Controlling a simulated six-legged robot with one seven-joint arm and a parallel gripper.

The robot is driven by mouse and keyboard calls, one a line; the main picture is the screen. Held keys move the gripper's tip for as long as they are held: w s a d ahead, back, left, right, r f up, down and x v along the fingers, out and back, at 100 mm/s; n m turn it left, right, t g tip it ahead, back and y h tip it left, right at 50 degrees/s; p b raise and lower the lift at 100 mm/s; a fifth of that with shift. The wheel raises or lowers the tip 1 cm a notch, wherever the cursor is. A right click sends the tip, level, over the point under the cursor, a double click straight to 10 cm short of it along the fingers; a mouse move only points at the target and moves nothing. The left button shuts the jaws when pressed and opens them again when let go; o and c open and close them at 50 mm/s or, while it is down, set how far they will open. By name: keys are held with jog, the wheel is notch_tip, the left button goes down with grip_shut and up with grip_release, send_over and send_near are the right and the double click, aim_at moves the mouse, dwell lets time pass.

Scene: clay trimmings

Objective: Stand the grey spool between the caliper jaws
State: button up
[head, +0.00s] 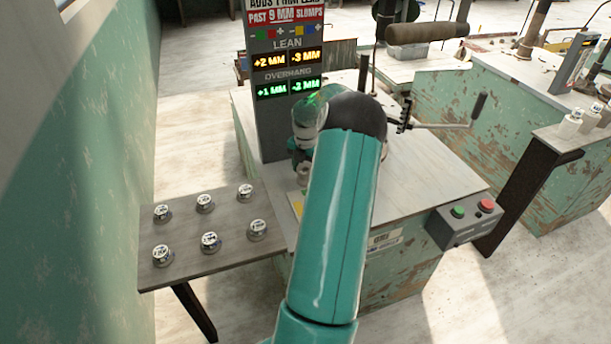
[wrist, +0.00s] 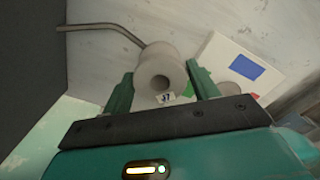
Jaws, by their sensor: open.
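The grey spool (wrist: 160,68) shows in the wrist view with its round hollow end towards me. It lies between the two green fingers of my gripper (wrist: 161,88), which are apart. I cannot tell whether either finger touches it. A small tag reading "37" shows just below the spool's end. In the head view my teal arm covers most of the work spot, and only part of my gripper (head: 302,150) shows left of the arm's dark joint. I cannot pick out the caliper jaws for certain in either view.
A side shelf (head: 180,270) at left holds several labelled metal pieces (head: 209,242). A display post (head: 285,75) stands behind my gripper, showing lean and overhang figures. A button box (head: 465,220) sits at the bench's right front. A bent rod (wrist: 112,28) reaches towards the spool.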

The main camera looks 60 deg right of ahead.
notch_tip(320, 180, down, 3)
jog(key=shift+r, duration=0.15)
jog(key=shift+c, duration=0.3)
jog(key=shift+r, duration=0.1)
jog(key=c, duration=0.8)
